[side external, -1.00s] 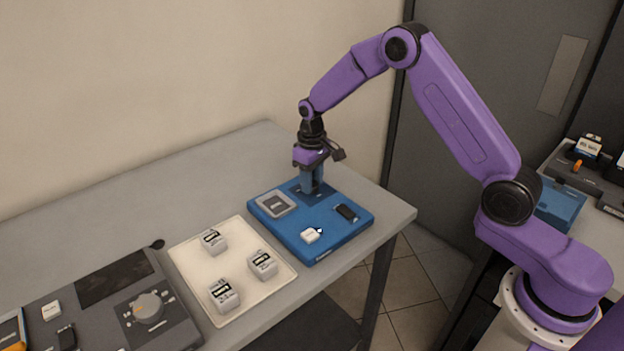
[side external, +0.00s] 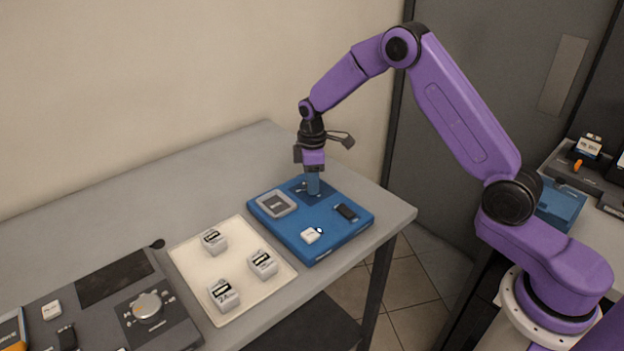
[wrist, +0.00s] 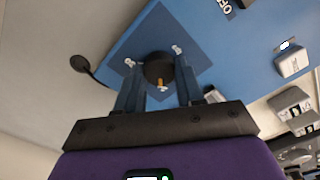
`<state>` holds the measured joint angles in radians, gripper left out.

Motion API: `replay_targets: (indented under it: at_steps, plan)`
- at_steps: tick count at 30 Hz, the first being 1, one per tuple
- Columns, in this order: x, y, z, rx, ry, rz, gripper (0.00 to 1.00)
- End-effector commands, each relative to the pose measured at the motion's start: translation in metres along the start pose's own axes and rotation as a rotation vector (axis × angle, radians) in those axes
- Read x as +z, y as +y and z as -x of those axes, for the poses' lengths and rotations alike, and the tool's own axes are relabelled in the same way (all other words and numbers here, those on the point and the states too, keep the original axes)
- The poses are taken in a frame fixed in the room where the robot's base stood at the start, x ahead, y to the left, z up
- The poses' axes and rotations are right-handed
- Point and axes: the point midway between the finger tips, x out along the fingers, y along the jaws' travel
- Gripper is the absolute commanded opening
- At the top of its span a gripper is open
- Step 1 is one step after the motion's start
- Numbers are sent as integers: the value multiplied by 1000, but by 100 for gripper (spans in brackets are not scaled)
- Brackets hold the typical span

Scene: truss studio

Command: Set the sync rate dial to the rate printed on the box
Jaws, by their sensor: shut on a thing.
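A round black dial (wrist: 158,68) with an orange pointer sits on a darker blue square of the blue panel (side external: 335,235). Small pale marks (wrist: 176,49) lie around it in the wrist view. My gripper (side external: 313,190) points down at the panel's back part, and its two blue fingers are shut on the dial's sides. In the side view the fingers hide most of the dial. Several small white boxes with black printed labels, one of them the front box (side external: 223,295), stand on a cream tray (side external: 205,268). Their print is too small to read surely.
The blue panel also carries a grey framed plate (side external: 276,203), a black switch (side external: 345,212) and a white block (side external: 310,235). A dark grey console (side external: 112,285) with a silver knob (side external: 148,306) lies at the left. The back of the table is clear.

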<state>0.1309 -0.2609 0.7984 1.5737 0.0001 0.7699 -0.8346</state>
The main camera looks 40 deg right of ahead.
Motion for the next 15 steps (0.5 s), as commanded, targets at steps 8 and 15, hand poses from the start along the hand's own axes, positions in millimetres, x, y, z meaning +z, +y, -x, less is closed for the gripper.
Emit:
replay_targets:
  at_steps: [8,15]
  plan:
    - [0,1,2,1,0,34,7]
    - [0,1,2,2,0,35,7]
